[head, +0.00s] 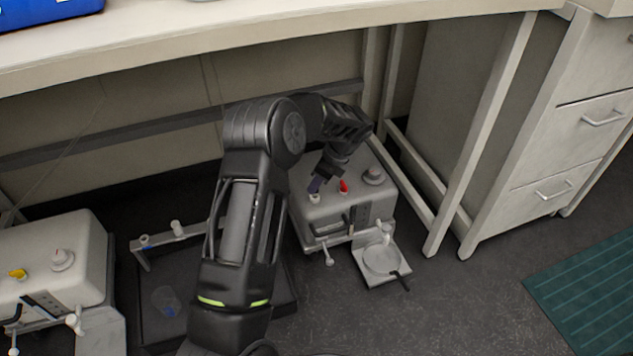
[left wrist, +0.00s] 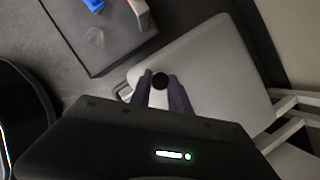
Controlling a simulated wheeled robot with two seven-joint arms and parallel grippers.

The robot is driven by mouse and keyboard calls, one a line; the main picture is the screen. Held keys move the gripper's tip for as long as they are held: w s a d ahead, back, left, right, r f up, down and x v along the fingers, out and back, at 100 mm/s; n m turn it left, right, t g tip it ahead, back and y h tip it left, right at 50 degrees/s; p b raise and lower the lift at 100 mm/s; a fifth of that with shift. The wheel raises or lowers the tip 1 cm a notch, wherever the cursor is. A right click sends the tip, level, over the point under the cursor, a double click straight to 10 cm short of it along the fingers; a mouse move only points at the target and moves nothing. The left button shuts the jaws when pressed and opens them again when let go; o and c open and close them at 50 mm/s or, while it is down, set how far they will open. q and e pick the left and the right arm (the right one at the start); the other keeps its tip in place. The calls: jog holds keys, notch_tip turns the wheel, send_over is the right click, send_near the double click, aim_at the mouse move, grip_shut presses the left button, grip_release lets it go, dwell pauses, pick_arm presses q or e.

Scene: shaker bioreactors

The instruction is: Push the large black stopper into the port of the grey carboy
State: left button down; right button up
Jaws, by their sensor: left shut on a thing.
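The grey carboy (head: 345,212) is a pale boxy vessel on the floor under the bench. On its top are a small white port (head: 314,198), a red part (head: 343,186) and a round grey knob (head: 374,175). My left gripper (head: 317,186) is over the white port, pointing down. In the left wrist view, the left gripper (left wrist: 160,90) is shut on the round black stopper (left wrist: 160,80), above the carboy's pale top (left wrist: 215,62). The fingers hide the stopper in the head view. I cannot tell whether it touches the port. My right gripper is out of view.
A similar pale vessel (head: 85,240) with a yellow part stands at the left. A dark low platform (head: 150,300) with a pale rail lies between them. The bench top (head: 300,25) overhangs; a bench leg (head: 485,130) stands at the right.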

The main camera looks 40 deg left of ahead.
pick_arm(q)
jog(key=shift+p, duration=0.3)
jog(key=shift+f, duration=1.15)
dwell(1.6)
jog(key=c, duration=1.1)
grip_release()
jog(key=shift+c, duration=0.2)
jog(key=p+v, duration=0.3)
jog(key=v, duration=0.4)
jog(key=shift+d+r, duration=0.2)
jog(key=shift+r, duration=0.15)
